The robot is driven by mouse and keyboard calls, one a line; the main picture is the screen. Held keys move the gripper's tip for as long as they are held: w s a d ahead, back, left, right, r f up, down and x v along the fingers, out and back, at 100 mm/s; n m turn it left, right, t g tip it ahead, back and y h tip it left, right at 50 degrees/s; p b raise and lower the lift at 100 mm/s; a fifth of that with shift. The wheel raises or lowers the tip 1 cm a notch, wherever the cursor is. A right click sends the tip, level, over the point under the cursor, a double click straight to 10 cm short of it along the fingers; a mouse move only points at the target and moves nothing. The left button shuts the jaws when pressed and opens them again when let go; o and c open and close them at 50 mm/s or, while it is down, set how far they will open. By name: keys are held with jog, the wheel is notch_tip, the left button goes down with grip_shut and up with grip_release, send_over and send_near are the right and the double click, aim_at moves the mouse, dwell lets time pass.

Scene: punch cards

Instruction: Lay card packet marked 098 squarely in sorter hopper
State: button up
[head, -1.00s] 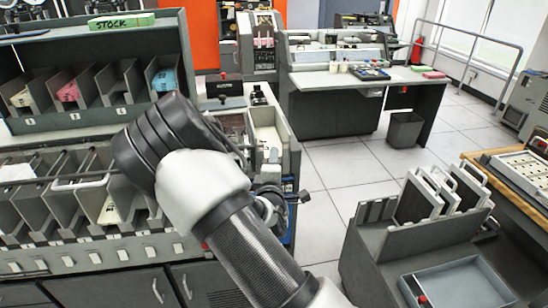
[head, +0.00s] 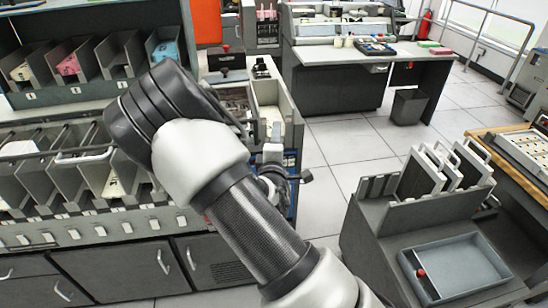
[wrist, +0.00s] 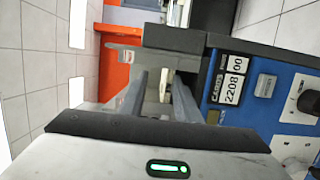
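My gripper (wrist: 163,98) shows in the wrist view with its two grey fingers apart. A small pale shape lies between them in the picture and does not fill the gap; I cannot tell what it is. In the head view, my arm mostly hides the gripper, which is near the right end of the sorter. The sorter's blue panel (wrist: 262,95) with a card counter is close on the right in the wrist view. A long grey trough with pale contents (head: 268,95), perhaps the hopper, is at the sorter's right end. I cannot make out a packet marked 098.
A rack (head: 82,92) at left holds pale, pink and blue cards in numbered bins. Sorter pockets (head: 45,185) lie below it. A grey cart with an open tray (head: 455,296) stands at lower right. A desk (head: 420,62) is behind. The tiled floor between is clear.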

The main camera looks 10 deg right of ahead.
jog(key=p+v, duration=0.5)
jog(key=v, duration=1)
jog(key=shift+s+p, duration=0.2)
jog(key=shift+p, duration=0.1)
dwell(1.2)
